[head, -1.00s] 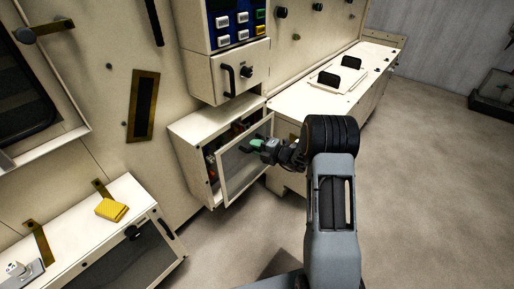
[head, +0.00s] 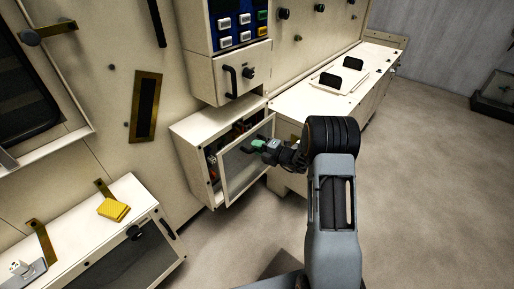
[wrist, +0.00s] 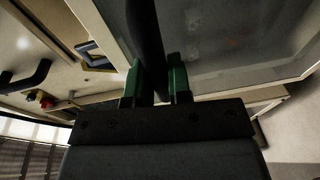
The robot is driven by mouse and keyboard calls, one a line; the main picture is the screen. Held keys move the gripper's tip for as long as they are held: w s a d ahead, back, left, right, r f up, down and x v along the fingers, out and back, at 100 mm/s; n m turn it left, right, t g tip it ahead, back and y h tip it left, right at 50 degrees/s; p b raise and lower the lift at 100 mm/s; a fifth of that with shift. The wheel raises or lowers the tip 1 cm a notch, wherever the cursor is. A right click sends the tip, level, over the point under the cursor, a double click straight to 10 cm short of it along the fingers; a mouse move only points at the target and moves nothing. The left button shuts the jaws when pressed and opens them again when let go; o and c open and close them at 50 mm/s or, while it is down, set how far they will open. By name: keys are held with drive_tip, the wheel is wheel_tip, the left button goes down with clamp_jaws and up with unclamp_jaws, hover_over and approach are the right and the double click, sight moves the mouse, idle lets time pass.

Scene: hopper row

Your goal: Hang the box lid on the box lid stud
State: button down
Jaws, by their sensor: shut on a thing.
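The box lid (head: 243,163) is a cream-framed panel with a grey window. It stands tilted at the front of the open cream box (head: 190,138), with a gap at its upper edge and left side. My gripper (head: 260,146), with green fingers, is at the lid's outer face. In the wrist view my gripper (wrist: 157,82) is shut on the lid's black handle (wrist: 146,30), with the lid's window (wrist: 220,40) beyond. Several knobs and pegs show on the wall; I cannot tell which is the box lid stud.
Dark and reddish parts show inside the box. A drawer unit with a black handle (head: 232,80) sits above it. A long cream bench (head: 300,98) stands to the right. A yellow block (head: 113,210) lies on another box at lower left.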

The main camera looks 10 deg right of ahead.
drive_tip(key=shift+r+p, duration=0.1)
drive_tip(key=shift+p, duration=0.25)
drive_tip(key=shift+w+a, duration=0.15)
drive_tip(key=shift+w, duration=0.1)
drive_tip(key=shift+x, duration=1.15)
drive_tip(key=shift+w+f, duration=0.1)
drive_tip(key=shift+f, duration=0.2)
idle(0.7)
drive_tip(key=c, duration=1)
unclamp_jaws()
drive_tip(key=p+v, duration=0.3)
drive_tip(key=v, duration=1.1)
